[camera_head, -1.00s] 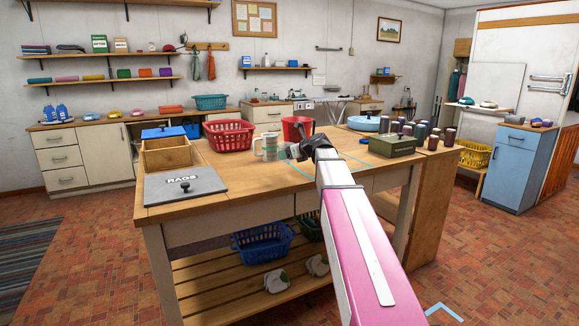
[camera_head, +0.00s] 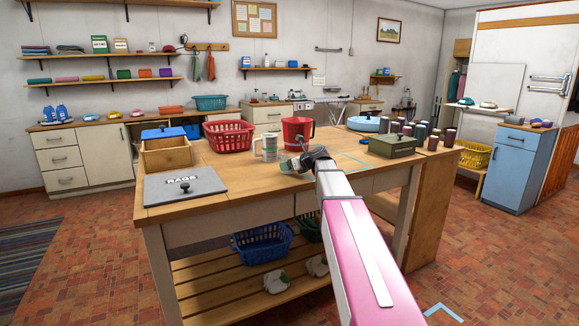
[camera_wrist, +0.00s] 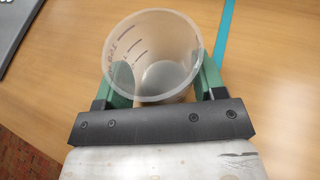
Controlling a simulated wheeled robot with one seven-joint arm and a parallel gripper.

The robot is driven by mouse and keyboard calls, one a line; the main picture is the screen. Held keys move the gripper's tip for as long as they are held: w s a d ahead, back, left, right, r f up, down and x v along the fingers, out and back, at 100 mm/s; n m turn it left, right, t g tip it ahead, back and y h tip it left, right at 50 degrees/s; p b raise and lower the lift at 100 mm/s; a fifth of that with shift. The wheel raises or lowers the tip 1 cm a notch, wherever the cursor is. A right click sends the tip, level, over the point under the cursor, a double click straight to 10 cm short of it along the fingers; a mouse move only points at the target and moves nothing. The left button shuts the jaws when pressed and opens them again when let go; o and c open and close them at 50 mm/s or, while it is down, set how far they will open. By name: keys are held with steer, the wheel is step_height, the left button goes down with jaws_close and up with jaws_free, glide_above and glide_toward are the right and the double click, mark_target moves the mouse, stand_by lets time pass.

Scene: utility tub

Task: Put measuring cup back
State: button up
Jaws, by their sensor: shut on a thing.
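The measuring cup (camera_wrist: 140,52) is a clear, tapered cup with dark graduation marks on its wall. In the wrist view it sits between the two green fingers of my gripper (camera_wrist: 164,80), which is shut on it. Its open mouth faces the camera. In the head view my gripper (camera_head: 291,163) is low over the middle of the wooden workbench (camera_head: 235,185); the cup there is small and hard to make out. A blue tape outline (camera_head: 350,160) lies on the bench, and a strip of it (camera_wrist: 224,30) passes beside the cup. I cannot tell whether the cup touches the bench.
A red basket (camera_head: 228,137), a wooden box (camera_head: 166,155) and a grey RAGS lid (camera_head: 184,185) are left. A green box (camera_head: 392,146) and several dark cups are right.

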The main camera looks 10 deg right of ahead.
steer(key=shift+f, duration=0.15)
steer(key=o, duration=1)
steer(key=shift+s+d+r, duration=0.15)
steer(key=shift+s+r, duration=0.05)
steer(key=shift+r, duration=0.05)
steer(key=v, duration=1.1)
steer(key=shift+s+d, duration=0.2)
steer(key=shift+d, duration=0.05)
